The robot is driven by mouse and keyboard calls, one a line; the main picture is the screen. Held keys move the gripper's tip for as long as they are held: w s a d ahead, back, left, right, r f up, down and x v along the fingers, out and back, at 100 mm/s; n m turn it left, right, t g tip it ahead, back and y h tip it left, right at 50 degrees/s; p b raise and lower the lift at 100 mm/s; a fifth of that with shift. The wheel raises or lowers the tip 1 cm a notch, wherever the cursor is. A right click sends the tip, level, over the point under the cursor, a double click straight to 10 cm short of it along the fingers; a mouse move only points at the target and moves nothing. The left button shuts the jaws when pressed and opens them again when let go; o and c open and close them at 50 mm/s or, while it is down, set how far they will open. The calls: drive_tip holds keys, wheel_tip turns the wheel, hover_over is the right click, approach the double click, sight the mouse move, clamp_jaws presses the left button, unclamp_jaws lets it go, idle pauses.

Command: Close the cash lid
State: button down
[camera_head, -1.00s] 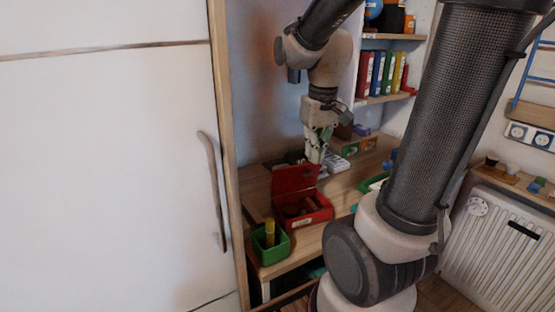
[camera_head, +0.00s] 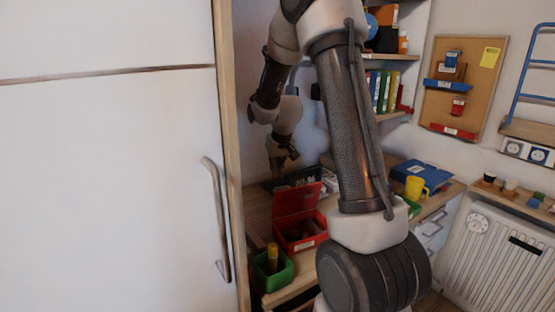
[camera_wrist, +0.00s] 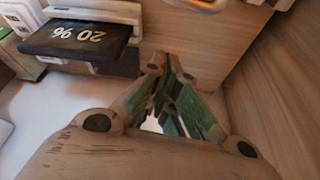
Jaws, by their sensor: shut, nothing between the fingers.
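A red cash box (camera_head: 305,243) stands on the wooden desk in the head view. Its red lid (camera_head: 293,201) is raised, standing up at the back of the box, and dark and brown contents show inside. My gripper (camera_wrist: 172,90) is shut and empty in the wrist view. In the head view, the end of my arm hangs behind and above the raised lid, apart from it, and the fingertips are hard to make out. The box and lid are not recognisable in the wrist view.
A green bin (camera_head: 272,270) with a yellow item stands left of the box. A yellow mug (camera_head: 415,187) and blue folder (camera_head: 425,172) are at the right. A large white door (camera_head: 105,180) fills the left.

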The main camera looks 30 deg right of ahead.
drive_tip(key=s+f, duration=0.2)
drive_tip(key=s, duration=0.1)
drive_tip(key=shift+s+a+f, duration=0.1)
drive_tip(key=shift+a, duration=0.1)
idle(0.5)
